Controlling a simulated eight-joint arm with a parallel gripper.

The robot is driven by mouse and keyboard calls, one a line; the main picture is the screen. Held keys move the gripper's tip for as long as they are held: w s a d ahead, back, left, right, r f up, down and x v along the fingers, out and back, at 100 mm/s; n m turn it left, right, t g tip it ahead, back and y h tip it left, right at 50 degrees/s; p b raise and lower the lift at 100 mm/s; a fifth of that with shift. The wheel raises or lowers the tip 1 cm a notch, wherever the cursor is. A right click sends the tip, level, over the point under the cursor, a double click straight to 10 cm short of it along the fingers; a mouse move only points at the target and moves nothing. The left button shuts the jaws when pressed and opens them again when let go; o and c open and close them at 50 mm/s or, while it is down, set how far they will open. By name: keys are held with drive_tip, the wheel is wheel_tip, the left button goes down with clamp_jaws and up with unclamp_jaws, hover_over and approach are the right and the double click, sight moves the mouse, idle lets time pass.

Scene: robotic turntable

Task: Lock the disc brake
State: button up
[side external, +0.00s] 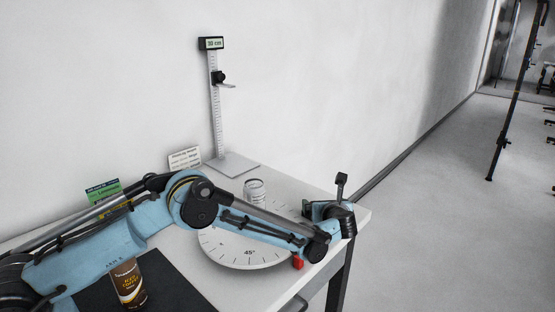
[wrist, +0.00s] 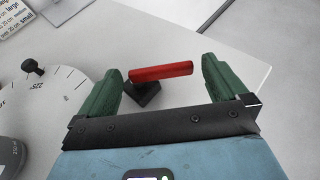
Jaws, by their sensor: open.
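The brake has a red handle (wrist: 160,71) over a dark block (wrist: 143,94), on the pale table beside the turntable disc (wrist: 60,100) in the wrist view. My gripper (wrist: 160,66) is open, its green fingers on either side of the handle with gaps. I cannot tell its height above the handle.
A clear jar (side external: 255,190) stands on the disc. A height gauge (side external: 215,120) and a white card (side external: 185,158) stand by the wall. A brown can (side external: 128,284) stands on a dark mat (side external: 165,290). The wrist view shows a dark knob (wrist: 33,67) at the disc's rim.

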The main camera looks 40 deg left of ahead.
drive_tip(key=c, duration=1.4)
drive_tip(key=shift+o, duration=0.2)
drive_tip(key=shift+s+a+m+t+h, duration=0.1)
drive_tip(key=shift+s+m+t+h, duration=0.15)
drive_tip(key=shift+m+t+h, duration=0.35)
drive_tip(key=shift+s+m+t+h, duration=0.2)
drive_tip(key=shift+m+t+h, duration=0.2)
drive_tip(key=shift+m+h, duration=0.35)
drive_tip(key=shift+s+m+t+h, duration=0.3)
drive_tip(key=shift+m+t+h, duration=0.2)
drive_tip(key=shift+m+h, duration=0.55)
drive_tip(key=o, duration=1.4)
drive_tip(key=shift+c, duration=0.2)
drive_tip(key=v, duration=1.2)
drive_tip(key=shift+s, duration=0.1)
